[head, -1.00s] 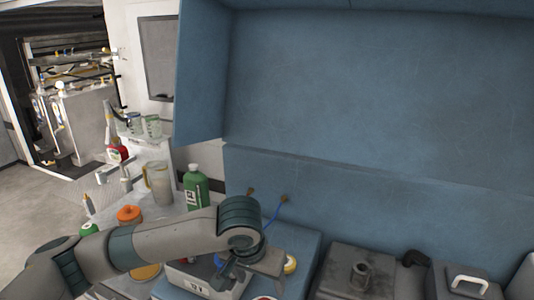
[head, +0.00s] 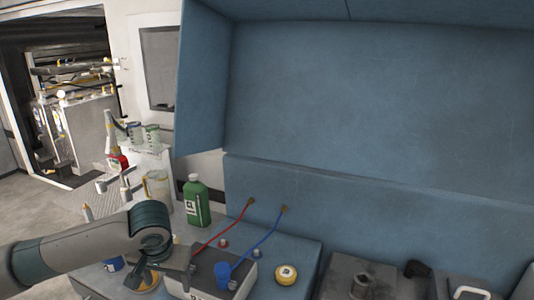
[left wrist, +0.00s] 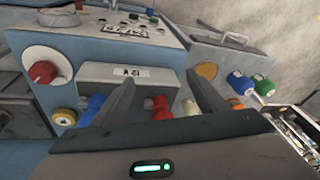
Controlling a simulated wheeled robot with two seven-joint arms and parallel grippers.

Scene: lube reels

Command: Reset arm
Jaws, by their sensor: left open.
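My left arm comes in from the lower left of the head view, with the left gripper (head: 168,268) over the left side of the blue bench. In the left wrist view, its two dark fingers (left wrist: 165,95) stand well apart with nothing held between them. A pale box with a label (left wrist: 128,74) lies beyond the fingers. In the head view this grey-white box (head: 248,283) is right of the gripper. My right gripper is not in view.
A green bottle (head: 196,203) and a clear jug (head: 157,188) stand behind the arm. A yellow-rimmed cap (head: 286,275) is on the bench. A dark metal unit (head: 342,272) stands at right.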

